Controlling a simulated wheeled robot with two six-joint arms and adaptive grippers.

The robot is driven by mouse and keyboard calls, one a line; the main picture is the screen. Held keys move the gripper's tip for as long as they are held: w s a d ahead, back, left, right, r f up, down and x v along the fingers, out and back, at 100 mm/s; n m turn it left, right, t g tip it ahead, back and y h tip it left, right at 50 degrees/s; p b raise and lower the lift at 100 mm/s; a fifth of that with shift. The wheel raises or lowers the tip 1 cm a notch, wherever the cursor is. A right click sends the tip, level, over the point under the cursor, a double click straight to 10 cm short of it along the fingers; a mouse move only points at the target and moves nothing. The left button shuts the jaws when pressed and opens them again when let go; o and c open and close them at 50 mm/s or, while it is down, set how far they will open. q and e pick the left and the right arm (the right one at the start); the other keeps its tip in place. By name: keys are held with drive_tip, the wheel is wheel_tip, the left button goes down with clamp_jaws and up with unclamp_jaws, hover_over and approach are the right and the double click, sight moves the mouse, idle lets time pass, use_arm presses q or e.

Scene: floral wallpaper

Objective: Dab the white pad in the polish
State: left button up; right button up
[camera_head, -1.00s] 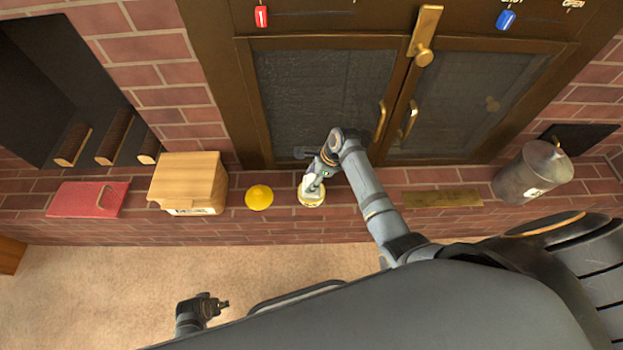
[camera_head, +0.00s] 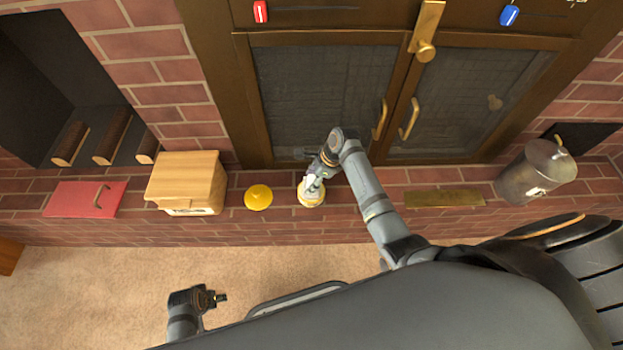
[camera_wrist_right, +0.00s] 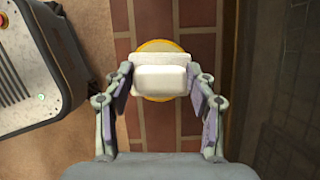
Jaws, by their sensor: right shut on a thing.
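My right gripper (camera_head: 313,186) is shut on the white pad (camera_wrist_right: 160,80), which sits between its fingers in the right wrist view. The round yellow-rimmed polish tin (camera_head: 311,203) stands on the brick ledge directly under this gripper. In the right wrist view the tin's rim (camera_wrist_right: 158,45) shows around the pad, which hides the tin's middle. I cannot tell whether the pad touches the polish. A yellow lid (camera_head: 258,197) lies on the ledge left of the tin. My left gripper (camera_head: 221,298) is over the carpet, away from the ledge; its jaws are too small to read.
A wooden box (camera_head: 187,180) and a red board with a handle (camera_head: 84,199) stand left on the ledge (camera_head: 230,229). A brass plate (camera_head: 444,199) and a metal canister (camera_head: 535,172) are to the right. Glass doors (camera_head: 320,95) rise behind.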

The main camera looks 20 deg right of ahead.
drive_tip(key=shift+f, duration=0.4)
idle(0.5)
drive_tip(key=shift+s+f+p, duration=0.1)
drive_tip(key=shift+p, duration=0.35)
idle(2.0)
